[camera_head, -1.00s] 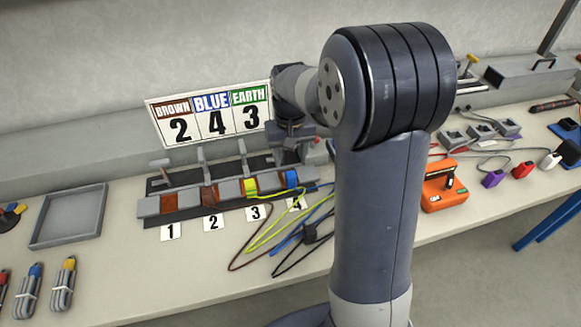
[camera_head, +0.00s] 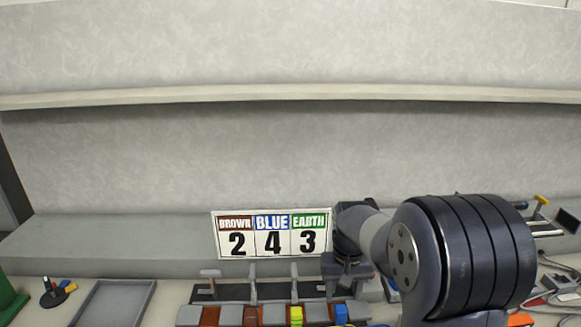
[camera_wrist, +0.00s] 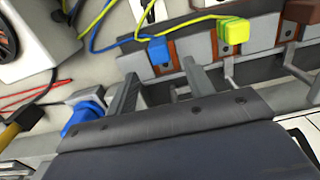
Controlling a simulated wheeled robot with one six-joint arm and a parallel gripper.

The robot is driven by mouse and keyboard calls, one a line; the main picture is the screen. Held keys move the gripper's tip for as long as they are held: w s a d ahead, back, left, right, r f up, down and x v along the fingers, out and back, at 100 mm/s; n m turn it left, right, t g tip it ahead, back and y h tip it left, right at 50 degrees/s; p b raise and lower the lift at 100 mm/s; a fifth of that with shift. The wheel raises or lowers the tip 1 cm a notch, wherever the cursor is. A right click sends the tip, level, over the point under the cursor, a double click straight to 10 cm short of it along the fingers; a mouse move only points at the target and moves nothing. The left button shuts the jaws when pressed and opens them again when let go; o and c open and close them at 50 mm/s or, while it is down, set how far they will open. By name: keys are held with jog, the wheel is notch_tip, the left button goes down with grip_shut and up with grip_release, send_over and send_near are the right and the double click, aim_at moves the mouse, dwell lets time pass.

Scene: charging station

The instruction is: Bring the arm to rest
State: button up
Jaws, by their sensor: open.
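My arm stands at the right of the head view. My gripper (camera_head: 347,268) is above the right end of the terminal block (camera_head: 190,315), near its back. It is open, and I see nothing held in it. A blue lead end (camera_head: 341,314) and a yellow one (camera_head: 296,315) sit in neighbouring slots of the block. They also show in the wrist view, blue (camera_wrist: 158,50) and yellow (camera_wrist: 234,32). A brown piece (camera_wrist: 304,10) sits in the slot beyond yellow.
A sign (camera_head: 271,235) behind the block reads brown 2, blue 4, earth 3. Grey upright levers (camera_head: 252,285) line the block's back. An empty grey tray (camera_head: 115,305) lies at left. A blue knob (camera_wrist: 82,118) is close beside my gripper. The wall above is clear.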

aim_at(341, 307)
notch_tip(341, 307, down, 7)
jog(key=shift+r+p, duration=0.35)
jog(key=shift+r, duration=0.25)
jog(key=shift+f, duration=0.2)
jog(key=shift+f+b, duration=0.55)
jog(key=shift+b, duration=0.05)
notch_tip(341, 307, up, 11)
notch_tip(341, 307, down, 10)
jog(key=shift+f, duration=0.2)
jog(key=shift+r+p, duration=0.35)
jog(key=shift+p, duration=0.3)
notch_tip(341, 307, up, 8)
jog(key=p, duration=0.5)
jog(key=shift+f, duration=0.1)
